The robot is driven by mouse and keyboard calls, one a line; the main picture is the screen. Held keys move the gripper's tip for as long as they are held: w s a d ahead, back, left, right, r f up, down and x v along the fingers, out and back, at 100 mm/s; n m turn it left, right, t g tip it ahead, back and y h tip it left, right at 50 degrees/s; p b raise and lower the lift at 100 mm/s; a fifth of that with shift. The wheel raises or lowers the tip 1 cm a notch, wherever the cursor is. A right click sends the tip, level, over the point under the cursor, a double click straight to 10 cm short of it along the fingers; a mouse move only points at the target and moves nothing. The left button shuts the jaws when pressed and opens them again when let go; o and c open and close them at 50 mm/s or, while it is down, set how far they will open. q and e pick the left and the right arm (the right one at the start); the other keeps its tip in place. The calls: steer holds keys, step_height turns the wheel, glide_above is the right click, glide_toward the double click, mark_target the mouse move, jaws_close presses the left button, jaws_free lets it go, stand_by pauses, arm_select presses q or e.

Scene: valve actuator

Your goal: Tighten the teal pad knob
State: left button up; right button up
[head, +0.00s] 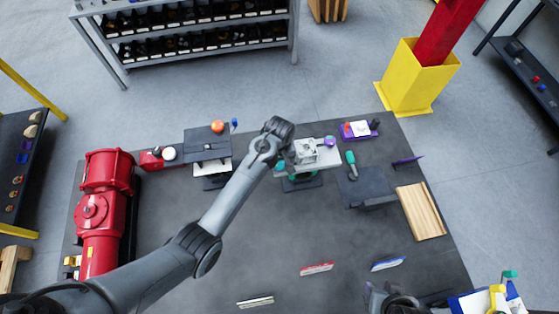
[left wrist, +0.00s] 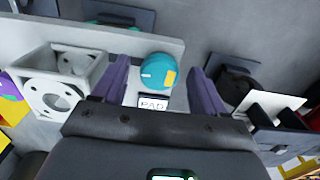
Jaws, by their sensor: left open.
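The teal pad knob (left wrist: 158,72) is a round teal ball with a yellow mark, on a pale plate in the left wrist view. A white label reading PAD (left wrist: 153,103) is beside it. My left gripper (left wrist: 160,68) is open, with one purple finger on each side of the knob and visible gaps to both. In the head view my left gripper (head: 281,150) is at the left end of the pale fixture plate (head: 322,165) and largely hides the knob. A dark part of my right arm shows at the bottom edge (head: 392,300); its jaws cannot be made out.
A pale block with a round opening (head: 306,150) stands on the plate, with a purple knob (head: 330,141) to its right. A dark stand (head: 207,142) is left, a dark box (head: 366,190) right. A red valve body (head: 103,210) fills the left side. The table's middle front is mostly clear.

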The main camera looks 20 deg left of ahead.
arm_select(q)
steer(key=shift+c, duration=0.3)
steer(key=c, duration=1)
